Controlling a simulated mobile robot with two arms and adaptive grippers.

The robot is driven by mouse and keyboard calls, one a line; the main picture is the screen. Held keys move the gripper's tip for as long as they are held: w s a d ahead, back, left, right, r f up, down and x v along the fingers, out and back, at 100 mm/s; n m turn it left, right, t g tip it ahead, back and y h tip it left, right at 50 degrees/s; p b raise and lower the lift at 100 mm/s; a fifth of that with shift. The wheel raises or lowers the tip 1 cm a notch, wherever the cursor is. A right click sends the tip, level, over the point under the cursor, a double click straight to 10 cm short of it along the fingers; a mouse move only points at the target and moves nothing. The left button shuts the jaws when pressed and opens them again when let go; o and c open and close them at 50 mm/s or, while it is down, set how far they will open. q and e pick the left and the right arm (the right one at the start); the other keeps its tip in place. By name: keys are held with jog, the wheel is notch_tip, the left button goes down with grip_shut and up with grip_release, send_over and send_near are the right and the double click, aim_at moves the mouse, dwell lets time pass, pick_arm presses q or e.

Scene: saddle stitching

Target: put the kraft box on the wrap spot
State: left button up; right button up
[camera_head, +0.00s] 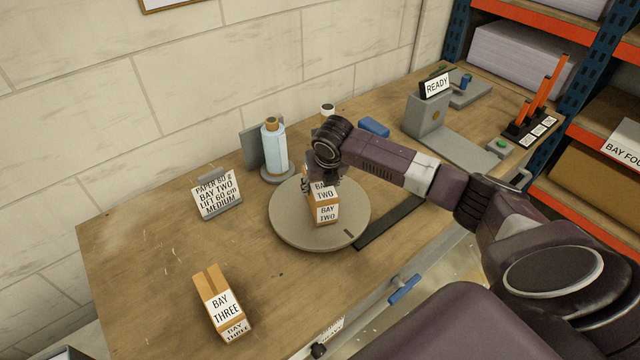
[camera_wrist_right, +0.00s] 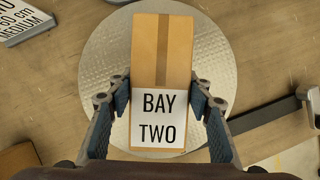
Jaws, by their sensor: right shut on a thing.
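A kraft box labelled BAY TWO (camera_head: 325,213) is over the middle of a round grey turntable (camera_head: 289,228). My right gripper (camera_head: 320,184) is above the turntable and shut on this box. In the right wrist view, the box (camera_wrist_right: 161,55) stands between the two fingers of the gripper (camera_wrist_right: 160,98), its label facing the camera, with the disc (camera_wrist_right: 105,60) below. Whether its base touches the disc is hard to tell. A second kraft box, labelled BAY THREE (camera_head: 218,305), stands at the front left of the table. My left gripper is not in view.
A READY stand (camera_head: 428,112) is at the back right. The wooden table (camera_head: 140,250) is clear at left.

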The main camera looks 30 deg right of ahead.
dwell(0.3)
jog(key=o, duration=1.7)
jog(key=b+v, duration=0.1)
jog(key=v, duration=1.1)
jog(key=shift+r+b, duration=0.1)
jog(key=shift+b, duration=0.25)
